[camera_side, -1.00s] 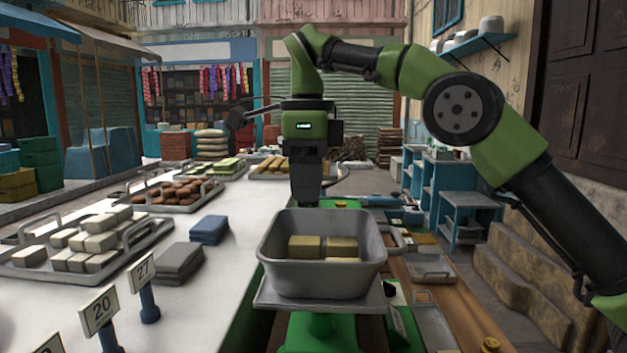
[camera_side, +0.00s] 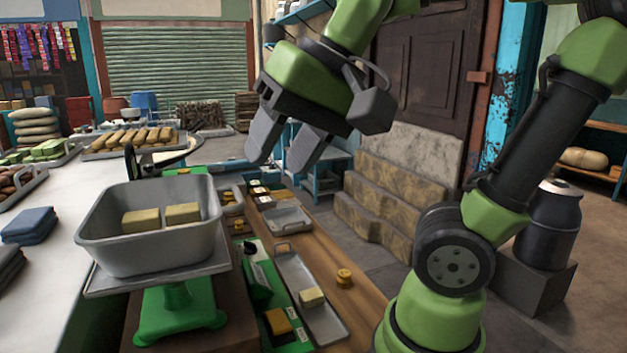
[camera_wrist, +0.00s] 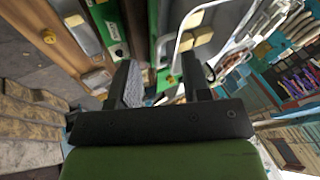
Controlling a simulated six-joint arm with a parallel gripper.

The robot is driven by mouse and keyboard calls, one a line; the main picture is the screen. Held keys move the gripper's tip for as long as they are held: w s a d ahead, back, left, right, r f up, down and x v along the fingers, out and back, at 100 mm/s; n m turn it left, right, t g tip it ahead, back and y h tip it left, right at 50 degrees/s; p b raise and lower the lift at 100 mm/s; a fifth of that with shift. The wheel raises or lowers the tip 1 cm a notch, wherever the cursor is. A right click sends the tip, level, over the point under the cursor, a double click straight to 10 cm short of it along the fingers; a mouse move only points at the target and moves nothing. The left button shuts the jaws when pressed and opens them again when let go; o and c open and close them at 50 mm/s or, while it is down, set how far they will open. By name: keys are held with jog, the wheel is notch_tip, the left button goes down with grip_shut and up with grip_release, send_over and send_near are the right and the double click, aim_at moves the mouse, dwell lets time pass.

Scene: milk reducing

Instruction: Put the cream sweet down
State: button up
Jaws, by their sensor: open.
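My gripper (camera_side: 278,160) is open and empty, raised and tilted above the wooden counter, to the right of the scale. In the wrist view its two fingers stand apart (camera_wrist: 160,85) with nothing gripped between them. A small cream sweet (camera_side: 312,297) lies on a narrow metal tray (camera_side: 293,270) on the counter, well below and apart from my gripper. Two yellowish cream blocks (camera_side: 141,220) sit inside the grey pan (camera_side: 150,250) on the green scale (camera_side: 172,305). The pan's near wall hides part of its floor.
A brass weight (camera_side: 344,278) stands right of the narrow tray. A golden block (camera_side: 278,321) lies on a green strip left of it. A smaller metal tray (camera_side: 288,218) lies farther back. Stone steps (camera_side: 400,195) are beyond the counter's right edge.

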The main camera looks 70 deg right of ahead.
jog(key=s+f+n, duration=0.1)
jog(key=s+f+n+t, duration=0.1)
jog(key=s+f+n, duration=0.1)
jog(key=shift+s+f, duration=0.2)
jog(key=shift+s, duration=0.05)
